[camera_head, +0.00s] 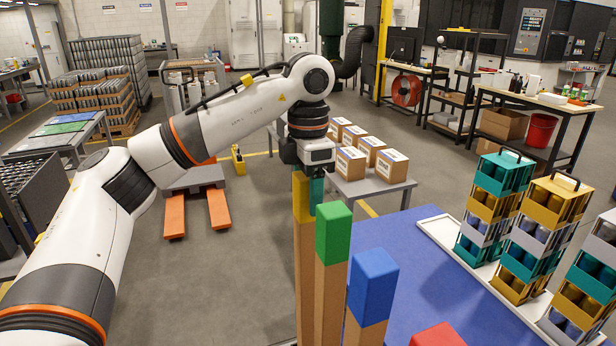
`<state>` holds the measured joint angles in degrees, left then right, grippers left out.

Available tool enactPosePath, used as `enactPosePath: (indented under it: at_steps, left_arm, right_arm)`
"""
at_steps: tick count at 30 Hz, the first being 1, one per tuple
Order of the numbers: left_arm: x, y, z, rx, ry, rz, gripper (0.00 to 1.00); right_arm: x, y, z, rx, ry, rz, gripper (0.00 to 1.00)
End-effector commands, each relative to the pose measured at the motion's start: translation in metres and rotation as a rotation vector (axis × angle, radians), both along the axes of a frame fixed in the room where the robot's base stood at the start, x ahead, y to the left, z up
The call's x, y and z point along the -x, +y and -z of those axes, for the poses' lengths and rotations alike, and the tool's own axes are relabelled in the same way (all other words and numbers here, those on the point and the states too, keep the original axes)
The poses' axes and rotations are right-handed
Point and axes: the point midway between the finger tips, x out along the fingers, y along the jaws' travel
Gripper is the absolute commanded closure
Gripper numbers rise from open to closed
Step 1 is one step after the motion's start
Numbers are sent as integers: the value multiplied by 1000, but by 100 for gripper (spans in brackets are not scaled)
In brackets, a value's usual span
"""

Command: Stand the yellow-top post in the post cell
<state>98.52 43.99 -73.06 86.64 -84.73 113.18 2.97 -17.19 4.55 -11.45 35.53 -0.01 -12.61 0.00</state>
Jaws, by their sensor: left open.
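The yellow-top post (302,230) stands upright, tall and wood-brown below its yellow top, leftmost of a group of posts. My left arm comes in from the left. My left gripper (309,187) points down at the top of this post, open, with a teal finger beside the yellow top. Whether the fingers touch the post cannot be told. The post's foot is out of the picture, and I cannot make out the post cell. My right gripper is not in view.
Close to the right stand the green-top post (333,235), the blue-top post (373,285) and the red-top post (438,336). A blue mat (440,270) lies behind them. A white-rimmed tray (462,249) holds stacked can carriers (495,190). Boxes (350,163) stand on a grey table.

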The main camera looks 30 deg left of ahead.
Motion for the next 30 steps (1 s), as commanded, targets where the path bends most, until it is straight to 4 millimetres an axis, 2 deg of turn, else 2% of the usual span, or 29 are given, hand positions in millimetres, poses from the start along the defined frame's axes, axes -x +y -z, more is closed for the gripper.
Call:
enactPosePath:
  at_steps: [5, 12, 18, 24, 30]
  left_arm:
    - [0, -1, -23, 1, -6, 0, 38]
    - [0, 0, -76, -1, -8, -2, 38]
    - [0, 0, -108, -1, -3, 0, 38]
    - [0, 0, -119, 1, -2, 0, 38]
    - [0, 0, -119, 1, -1, 1, 38]
  right_arm:
    - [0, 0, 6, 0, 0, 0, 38]
    - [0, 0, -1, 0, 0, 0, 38]
    - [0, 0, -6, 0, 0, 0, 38]
    - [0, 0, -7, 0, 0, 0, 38]
    - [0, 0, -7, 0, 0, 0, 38]
